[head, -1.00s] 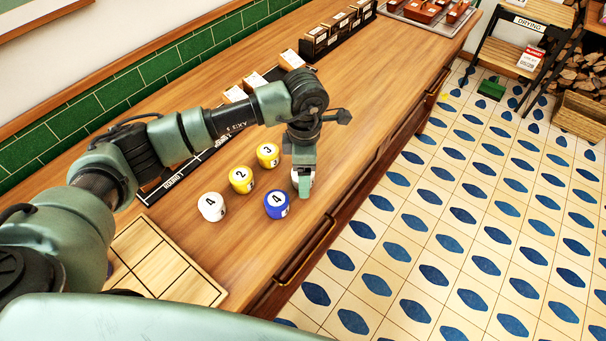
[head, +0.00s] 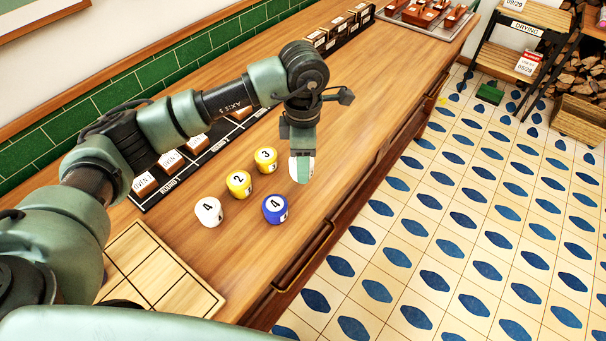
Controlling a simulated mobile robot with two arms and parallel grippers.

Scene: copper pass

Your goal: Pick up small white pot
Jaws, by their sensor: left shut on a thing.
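My left gripper (head: 301,169) is shut on a small white pot (head: 293,168). The pot shows as white on both sides of the green finger, which hides its middle. The gripper points down over the wooden counter (head: 340,130), to the right of the other pots, and seems to hold the pot above the top. Another white pot marked 4 (head: 208,211) stands on the counter to the left. My right gripper is not in view.
A blue pot marked 4 (head: 275,208) and yellow pots marked 2 (head: 238,184) and 3 (head: 265,159) stand close by. A wooden grid board (head: 150,262) lies at the near left. A black rack (head: 190,165) runs along the wall. The counter behind the gripper is clear.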

